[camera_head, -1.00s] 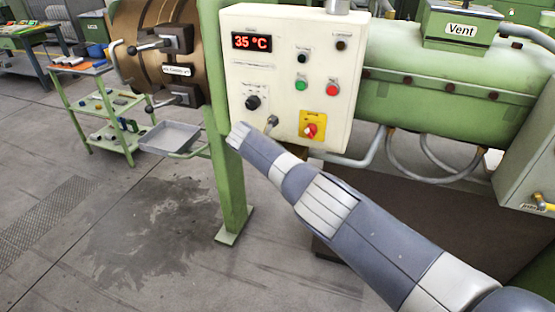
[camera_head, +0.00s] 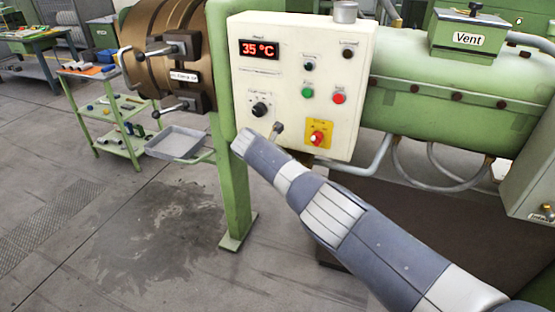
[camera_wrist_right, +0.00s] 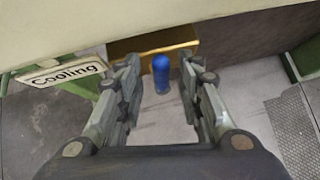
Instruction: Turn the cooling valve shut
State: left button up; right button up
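In the right wrist view a white "Cooling" label (camera_wrist_right: 62,73) hangs at the left under a pale housing edge. A blue rounded handle (camera_wrist_right: 161,72) stands in front of a brass-coloured block (camera_wrist_right: 150,46); I take it for the cooling valve's handle. My right gripper (camera_wrist_right: 160,63) is open, with one finger on each side of the blue handle and a visible gap on both sides. In the head view my right arm reaches in from the lower right to the control box; its fingers and the valve cannot be made out there. My left gripper is not in view.
The pale control box (camera_head: 300,85) shows 35 °C above knobs, buttons and a red-yellow switch (camera_head: 318,138). A green post (camera_head: 232,180) stands left of my arm. A grey tray (camera_head: 175,142) and a green trolley (camera_head: 115,115) are farther left. Open floor lies at lower left.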

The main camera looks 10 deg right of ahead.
jog(key=v, duration=1.1)
jog(key=shift+s+a+r, duration=0.2)
jog(key=shift+a, duration=0.05)
jog(key=s+d+f+m+g+y, duration=0.1)
jog(key=s+f+m, duration=0.15)
jog(key=f, duration=0.95)
jog(key=s+f+m+g+y, duration=0.15)
jog(key=s+f, duration=0.25)
jog(key=f, duration=0.9)
jog(key=s+d+f+m+y, duration=0.1)
jog(key=s+f+m, duration=0.3)
jog(key=s+f, duration=0.45)
jog(key=s+d+f+m+y, duration=0.1)
jog(key=s+f+m+y, duration=0.15)
jog(key=s+f, duration=0.65)
jog(key=s+d+f+m+g, duration=0.3)
jog(key=s+f+m, duration=0.5)
jog(key=s+f, duration=0.95)
jog(key=s+d+f+m, duration=0.1)
jog(key=s+d+m, duration=0.1)
jog(key=s, duration=0.9)
jog(key=s+d+f+m, duration=0.1)
jog(key=s+d+m, duration=0.2)
jog(key=s, duration=0.8)
jog(key=shift+s+f+m, duration=0.25)
jog(key=shift+m, duration=0.3)
